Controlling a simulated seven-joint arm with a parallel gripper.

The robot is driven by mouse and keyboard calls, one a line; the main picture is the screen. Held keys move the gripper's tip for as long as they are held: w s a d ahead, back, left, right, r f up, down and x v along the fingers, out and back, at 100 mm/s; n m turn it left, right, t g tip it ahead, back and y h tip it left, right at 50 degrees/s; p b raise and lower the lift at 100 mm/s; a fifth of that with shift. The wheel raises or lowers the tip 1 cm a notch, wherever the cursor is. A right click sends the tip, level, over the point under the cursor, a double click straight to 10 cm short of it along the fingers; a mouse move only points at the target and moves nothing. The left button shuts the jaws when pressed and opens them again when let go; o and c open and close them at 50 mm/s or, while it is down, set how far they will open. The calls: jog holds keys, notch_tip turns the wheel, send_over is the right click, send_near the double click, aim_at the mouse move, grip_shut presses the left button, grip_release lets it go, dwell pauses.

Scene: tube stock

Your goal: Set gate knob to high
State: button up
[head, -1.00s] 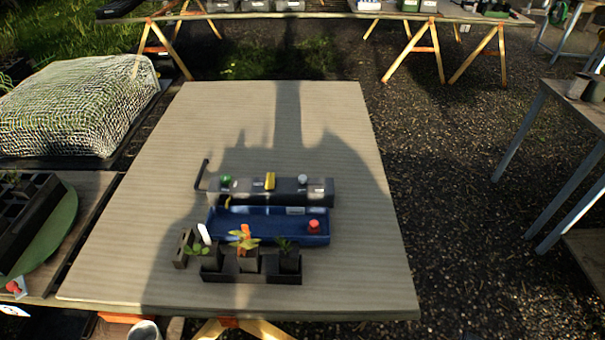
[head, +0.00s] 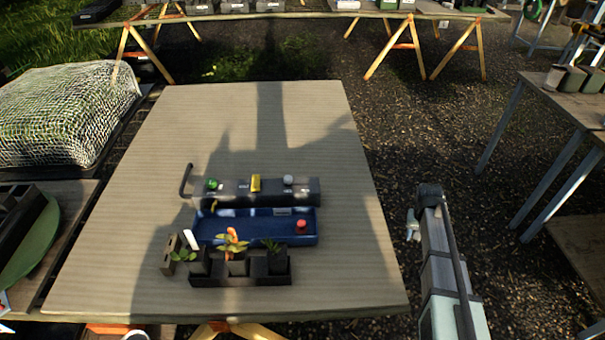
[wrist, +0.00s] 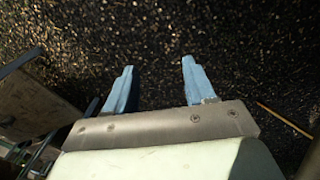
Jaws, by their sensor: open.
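A dark control box (head: 270,193) stands on the table with a green knob (head: 212,185), a yellow block-like part (head: 255,183) and a pale grey knob (head: 288,180) along its top. Small labels sit beside them, too small to read, so I cannot tell which is the gate knob or its setting. My gripper (head: 412,225) is off the table's right edge, well apart from the box. In the wrist view my gripper (wrist: 158,66) has its two blue fingers spread, with nothing between them and dark gravel beyond.
A blue tray (head: 260,239) with a red knob-like part (head: 302,226) lies in front of the box. A black holder (head: 240,280) with potted seedlings is nearer. A black handle (head: 186,180) rises at the box's left. The table's far half (head: 200,120) is clear.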

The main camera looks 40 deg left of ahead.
jog(key=w+a+r+t, duration=0.1)
jog(key=w+a+r, duration=0.2)
jog(key=a+r, duration=0.75)
notch_tip(320, 180, up, 23)
jog(key=n+g+y, duration=0.1)
jog(key=n+g, duration=0.1)
send_over(288, 178)
notch_tip(288, 178, down, 14)
jog(key=shift+r, duration=0.1)
jog(key=shift+a, duration=0.1)
grip_shut()
